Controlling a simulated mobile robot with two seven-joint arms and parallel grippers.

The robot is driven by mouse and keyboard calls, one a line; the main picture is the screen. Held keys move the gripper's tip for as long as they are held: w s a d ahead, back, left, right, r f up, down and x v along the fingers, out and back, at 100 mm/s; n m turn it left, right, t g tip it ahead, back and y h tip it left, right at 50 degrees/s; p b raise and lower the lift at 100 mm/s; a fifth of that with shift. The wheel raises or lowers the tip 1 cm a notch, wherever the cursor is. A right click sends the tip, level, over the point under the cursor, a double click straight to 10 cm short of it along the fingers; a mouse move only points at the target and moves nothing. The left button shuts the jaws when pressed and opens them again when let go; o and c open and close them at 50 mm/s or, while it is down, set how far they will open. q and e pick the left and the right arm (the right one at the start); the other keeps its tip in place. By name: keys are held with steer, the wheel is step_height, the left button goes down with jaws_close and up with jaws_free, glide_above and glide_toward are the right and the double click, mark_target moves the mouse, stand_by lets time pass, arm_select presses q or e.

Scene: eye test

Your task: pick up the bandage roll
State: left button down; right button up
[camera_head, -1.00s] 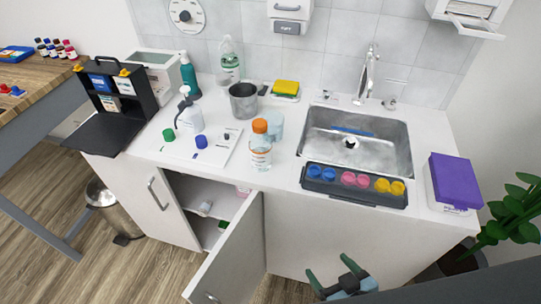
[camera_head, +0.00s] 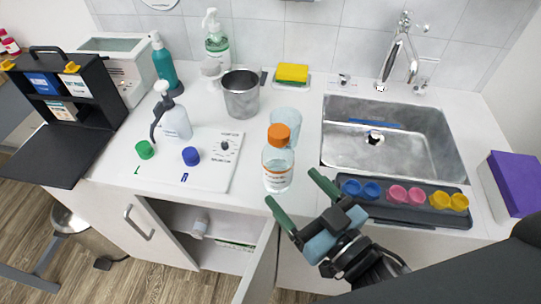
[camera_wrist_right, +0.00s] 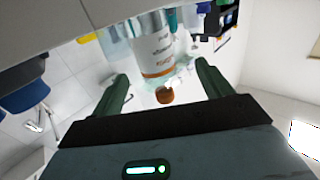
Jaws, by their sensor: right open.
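A small white cylinder (camera_head: 200,228) lies on the shelf inside the open cabinet under the counter; it may be the bandage roll, but it is too small to be sure. My right gripper (camera_head: 291,186) is open and empty at the counter's front edge, above and to the right of the cabinet opening. Its green fingers point toward a clear bottle with an orange cap (camera_head: 278,165). In the right wrist view the bottle (camera_wrist_right: 155,55) appears upside down, beyond and between the fingers. My left gripper is not in view.
The open cabinet door (camera_head: 258,268) stands below my right gripper. A dark tray of coloured cups (camera_head: 405,213) lies right of it, before the sink (camera_head: 440,150). A pump bottle (camera_head: 175,122), metal cup (camera_head: 241,95) and white board (camera_head: 215,178) occupy the left counter.

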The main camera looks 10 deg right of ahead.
mark_target(287, 176)
steer(key=shift+s, duration=0.1)
steer(key=shift+r, duration=0.1)
steer(key=shift+x, duration=1.3)
steer(key=x, duration=0.2)
steer(key=d+p+x, duration=0.1)
steer(key=x, duration=0.1)
steer(key=shift+w+a+f, duration=0.1)
steer(key=shift+w+f, duration=0.15)
steer(key=shift+w+a, duration=0.2)
steer(key=shift+w, duration=0.25)
steer(key=shift+c, duration=0.4)
steer(key=c, duration=1.1)
steer(key=shift+o, duration=0.2)
